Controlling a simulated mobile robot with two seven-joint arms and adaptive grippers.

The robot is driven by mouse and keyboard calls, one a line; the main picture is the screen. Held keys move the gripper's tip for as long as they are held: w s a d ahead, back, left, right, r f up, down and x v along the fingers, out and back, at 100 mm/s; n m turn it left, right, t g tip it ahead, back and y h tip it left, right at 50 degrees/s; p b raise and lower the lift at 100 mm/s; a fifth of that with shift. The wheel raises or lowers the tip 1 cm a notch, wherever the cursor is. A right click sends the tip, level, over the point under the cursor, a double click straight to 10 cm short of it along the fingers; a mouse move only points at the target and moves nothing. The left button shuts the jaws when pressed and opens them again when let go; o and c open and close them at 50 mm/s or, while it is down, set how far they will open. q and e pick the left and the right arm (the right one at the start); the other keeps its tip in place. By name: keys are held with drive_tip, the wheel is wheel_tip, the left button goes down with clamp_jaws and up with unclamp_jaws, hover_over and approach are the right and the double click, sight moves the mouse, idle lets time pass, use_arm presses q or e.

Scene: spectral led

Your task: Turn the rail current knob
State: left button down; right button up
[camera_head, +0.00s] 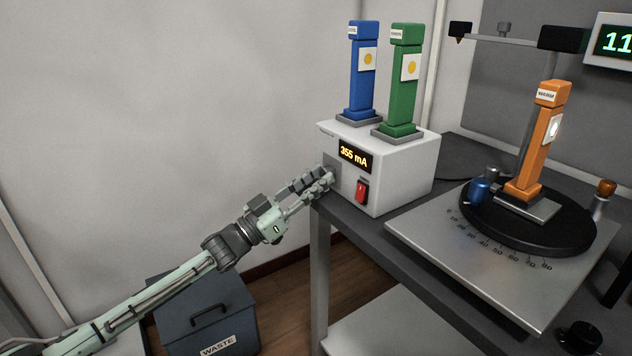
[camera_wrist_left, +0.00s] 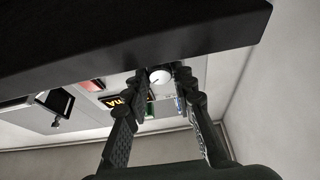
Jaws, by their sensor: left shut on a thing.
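The rail current knob is a small white round dial (camera_wrist_left: 160,77) with a dark pointer line, on the front of the white supply box (camera_head: 405,187). In the left wrist view it sits between the fingertips of my left gripper (camera_wrist_left: 162,80), which is shut on it. In the head view my left gripper (camera_head: 325,178) reaches the box's left front corner, and its fingers hide the knob. The box's display (camera_head: 355,156) reads 355 mA, with a red switch (camera_head: 362,191) below it. My right gripper is not in view.
Blue (camera_head: 363,75) and green (camera_head: 402,85) modules stand on the box. An orange module (camera_head: 537,140) stands on a black turntable (camera_head: 490,228) to the right. The dark table edge (camera_wrist_left: 130,45) passes close to my left fingers. A waste bin (camera_head: 205,310) is below.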

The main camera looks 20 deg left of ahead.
use_arm(q)
drive_tip(key=shift+f+m+g+h+b, duration=0.1)
drive_tip(key=shift+m+g+h+b, duration=0.25)
drive_tip(key=shift+m, duration=0.55)
drive_tip(key=m+g+h, duration=0.1)
drive_tip(key=m, duration=0.1)
drive_tip(key=m+b, duration=0.1)
drive_tip(key=m, duration=0.1)
drive_tip(key=shift+w+a+g+h+b, duration=0.1)
drive_tip(key=shift+a+g+h+b, duration=0.05)
drive_tip(key=shift+g+h+b, duration=0.2)
drive_tip(key=shift+m+g+h+b, duration=0.35)
drive_tip(key=shift+m+g, duration=0.45)
drive_tip(key=shift+m, duration=1.2)
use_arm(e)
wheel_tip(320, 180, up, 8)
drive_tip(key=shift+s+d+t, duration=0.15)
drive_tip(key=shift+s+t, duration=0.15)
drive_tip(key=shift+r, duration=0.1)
use_arm(q)
drive_tip(key=c, duration=1.3)
unclamp_jaws()
drive_tip(key=shift+r, duration=0.2)
drive_tip(key=shift+o, duration=0.2)
drive_tip(key=v, duration=1.2)
drive_tip(key=shift+a, duration=0.1)
